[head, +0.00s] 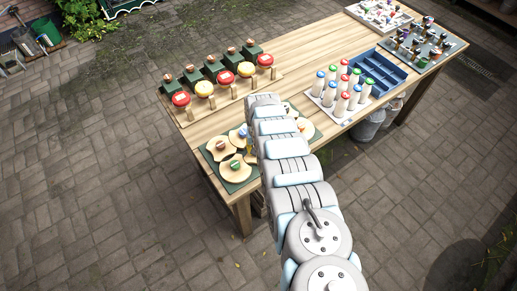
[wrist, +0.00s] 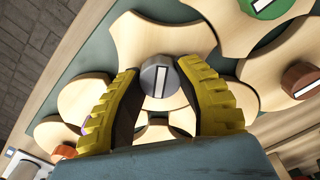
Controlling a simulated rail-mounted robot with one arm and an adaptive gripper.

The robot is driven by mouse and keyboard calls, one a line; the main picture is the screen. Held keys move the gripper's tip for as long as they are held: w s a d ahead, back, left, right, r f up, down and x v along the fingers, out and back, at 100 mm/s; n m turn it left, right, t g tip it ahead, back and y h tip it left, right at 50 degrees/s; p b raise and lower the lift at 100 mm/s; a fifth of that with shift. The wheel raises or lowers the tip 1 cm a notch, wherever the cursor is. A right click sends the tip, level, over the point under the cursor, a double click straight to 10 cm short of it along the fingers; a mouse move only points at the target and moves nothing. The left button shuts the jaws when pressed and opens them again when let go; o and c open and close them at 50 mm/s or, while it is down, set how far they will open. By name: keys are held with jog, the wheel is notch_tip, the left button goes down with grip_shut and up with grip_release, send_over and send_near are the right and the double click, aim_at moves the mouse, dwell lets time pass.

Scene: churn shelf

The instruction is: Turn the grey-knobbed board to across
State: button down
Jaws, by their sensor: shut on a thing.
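In the wrist view the grey knob (wrist: 160,76) stands on a pale wooden board (wrist: 150,36) with curved-in sides. The white bar on the knob runs nearly up and down in that picture. My gripper (wrist: 158,82) has its two yellow-padded fingers shut on the grey knob, one at each side. The fingers cover parts of the board, and its lower edge is hard to make out. In the head view my arm hides the grey-knobbed board and my gripper.
Neighbouring boards sit close around, with a green knob (wrist: 265,8), a brown knob (wrist: 300,80) and an orange knob (wrist: 62,152). They share a dark green base (wrist: 75,62). Farther along the table stand red and yellow knobs (head: 225,77), white bottles (head: 341,104) and a blue crate (head: 378,75).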

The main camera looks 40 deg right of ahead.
jog(key=n, duration=0.5)
jog(key=shift+n, duration=2.5)
jog(key=c, duration=0.6)
grip_release()
jog(key=shift+r, duration=0.1)
notch_tip(320, 180, up, 12)
